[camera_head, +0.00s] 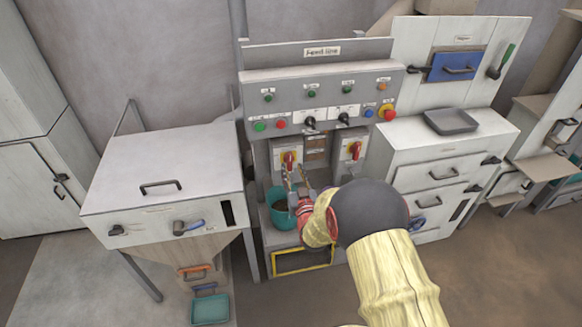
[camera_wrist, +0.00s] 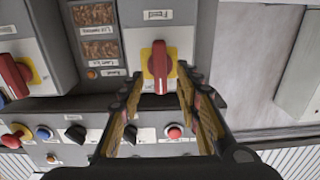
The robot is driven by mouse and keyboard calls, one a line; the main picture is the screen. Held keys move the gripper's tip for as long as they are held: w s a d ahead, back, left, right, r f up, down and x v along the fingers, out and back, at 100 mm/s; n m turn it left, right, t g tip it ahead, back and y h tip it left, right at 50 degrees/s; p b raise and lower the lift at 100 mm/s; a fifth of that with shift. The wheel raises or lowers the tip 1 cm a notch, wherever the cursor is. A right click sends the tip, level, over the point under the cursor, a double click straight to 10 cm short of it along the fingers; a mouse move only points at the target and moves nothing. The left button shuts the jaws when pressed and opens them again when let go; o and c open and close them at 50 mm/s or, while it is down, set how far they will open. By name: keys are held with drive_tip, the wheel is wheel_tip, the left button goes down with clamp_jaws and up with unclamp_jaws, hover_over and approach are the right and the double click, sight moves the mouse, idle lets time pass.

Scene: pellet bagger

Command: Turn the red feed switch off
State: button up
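The red feed switch (camera_head: 289,160) is a red rotary handle on a yellow plate, on the left grey box under the control panel. In the wrist view the feed switch (camera_wrist: 160,66) appears under a "Feed" label, its handle upright in the picture. My gripper (camera_head: 298,180) is in front of and just below it in the head view. In the wrist view my gripper (camera_wrist: 159,82) is open, with one finger on each side of the handle's near end. I see gaps beside the handle; whether a finger touches it I cannot tell.
A second red rotary switch (camera_head: 355,150) sits on the right box; it also shows at the left of the wrist view (camera_wrist: 14,76). The control panel (camera_head: 340,98) with buttons overhangs above. A teal bucket (camera_head: 283,215) stands below my gripper.

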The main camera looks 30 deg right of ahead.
sight(290, 163)
drive_tip(key=shift+x, duration=1.6)
drive_tip(key=shift+c, duration=0.6)
clamp_jaws()
